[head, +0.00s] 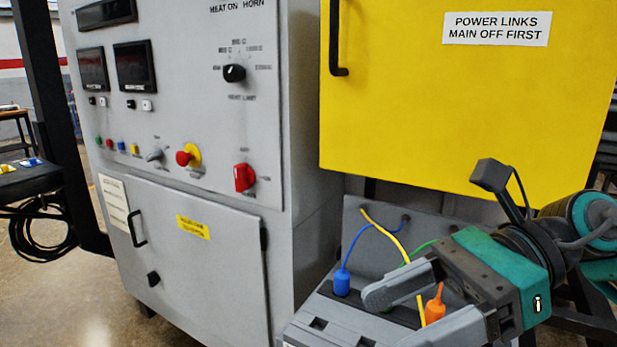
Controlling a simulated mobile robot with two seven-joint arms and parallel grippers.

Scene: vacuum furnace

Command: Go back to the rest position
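My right gripper (392,318) comes in from the right, in front of the yellow cabinet and over the grey socket box (335,318). Its two grey fingers are spread apart. An orange plug (435,304) and the end of a yellow cable (385,230) show between the fingers; I cannot tell how far below them they are. No finger is seen touching the plug. My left gripper is not in view.
A blue plug (342,283) stands in the box to the left of my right gripper, with a green cable (420,247) behind. The yellow cabinet (450,110) with its black handle (337,40) is above. The grey control cabinet (190,110) stands left. Floor shows at lower left.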

